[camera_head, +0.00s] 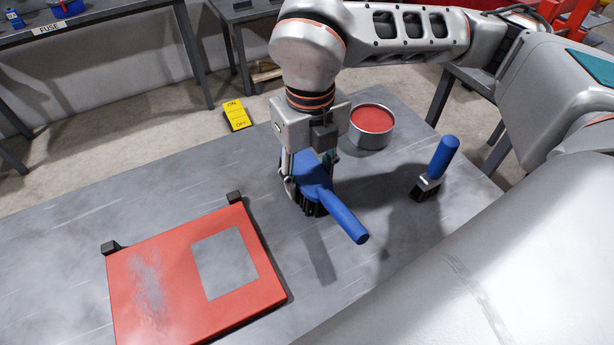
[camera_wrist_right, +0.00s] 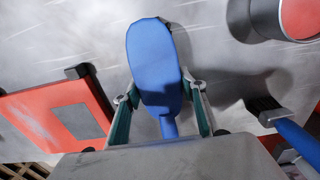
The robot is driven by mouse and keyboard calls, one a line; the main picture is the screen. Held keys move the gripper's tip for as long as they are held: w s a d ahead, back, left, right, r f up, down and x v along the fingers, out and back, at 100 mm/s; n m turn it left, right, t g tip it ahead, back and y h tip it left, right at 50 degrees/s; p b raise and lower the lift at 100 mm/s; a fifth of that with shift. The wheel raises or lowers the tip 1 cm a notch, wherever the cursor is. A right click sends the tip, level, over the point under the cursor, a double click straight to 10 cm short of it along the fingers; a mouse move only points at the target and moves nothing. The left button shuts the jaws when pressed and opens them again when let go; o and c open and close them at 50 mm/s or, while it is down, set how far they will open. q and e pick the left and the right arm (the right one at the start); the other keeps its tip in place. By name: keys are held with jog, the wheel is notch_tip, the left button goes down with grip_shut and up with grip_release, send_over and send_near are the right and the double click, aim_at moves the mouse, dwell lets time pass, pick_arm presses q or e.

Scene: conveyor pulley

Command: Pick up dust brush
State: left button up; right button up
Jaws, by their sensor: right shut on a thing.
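A dust brush with a blue body and handle and dark bristles (camera_head: 338,208) is in the middle of the table in the head view. Its handle points toward the lower right. My right gripper (camera_head: 308,180) comes down from above and is shut on the brush's wide blue head. In the right wrist view the brush (camera_wrist_right: 153,65) lies between the two fingers, and its bristles are mostly hidden. A shadow shows on the table beside it. I cannot tell whether the bristles touch the table. My left gripper is not in view.
A red panel with a grey square and a dusty patch (camera_head: 175,275) lies at the left on the grey table (camera_head: 70,235). A round tin of red paint (camera_head: 372,125) stands behind the brush. A blue-handled paintbrush (camera_head: 436,167) stands at the right. A yellow ON/OFF block (camera_head: 236,115) is beyond the table.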

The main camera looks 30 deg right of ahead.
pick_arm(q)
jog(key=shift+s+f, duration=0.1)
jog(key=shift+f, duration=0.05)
pick_arm(e)
jog(key=shift+r, duration=0.2)
notch_tip(320, 180, up, 10)
jog(key=shift+w+r+p, duration=0.1)
jog(key=shift+p, duration=0.75)
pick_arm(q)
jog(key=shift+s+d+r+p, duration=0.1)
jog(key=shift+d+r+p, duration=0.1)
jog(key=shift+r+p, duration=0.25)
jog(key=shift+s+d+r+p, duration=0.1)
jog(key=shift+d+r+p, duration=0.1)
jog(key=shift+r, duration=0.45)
pick_arm(e)
notch_tip(320, 180, up, 9)
jog(key=shift+r, duration=0.2)
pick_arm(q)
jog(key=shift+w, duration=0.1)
